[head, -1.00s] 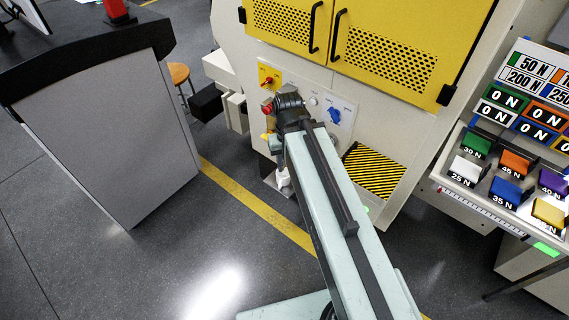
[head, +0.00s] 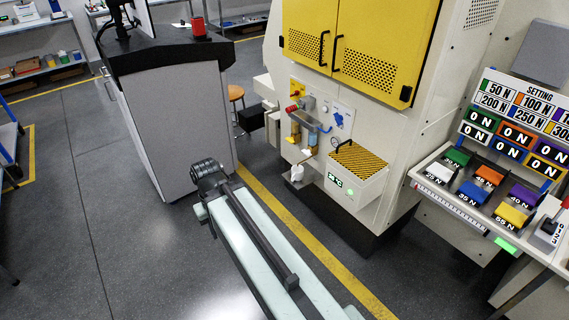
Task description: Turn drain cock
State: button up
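The lower panel (head: 335,115) of the cream machine stands at the centre, with a red knob (head: 292,109), a yellow valve handle (head: 309,103) and a blue rotary handle (head: 338,119). Below the red knob are small yellow-bodied units (head: 294,136) with a blue tube (head: 324,130) beside them. A white fitting (head: 295,173) sits under them. I cannot tell which of these small parts is the drain cock. My arm reaches from the bottom right up to its dark joint, left of the panel and apart from it. My gripper does not show beyond that joint.
A grey cabinet (head: 180,130) with a black top stands left of my arm. A box with a yellow-black striped top (head: 357,158) juts from the machine below the panel. A bench of coloured weights (head: 475,185) stands at right. Dark floor is open at left.

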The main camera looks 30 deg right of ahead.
aim_at(307, 152)
jog(key=z, duration=0.05)
jog(key=i, duration=1.45)
jog(key=u, duration=0.6)
jog(key=k, duration=0.85)
jog(key=u, duration=0.15)
jog(key=i, duration=0.9)
jog(key=z, duration=0.05)
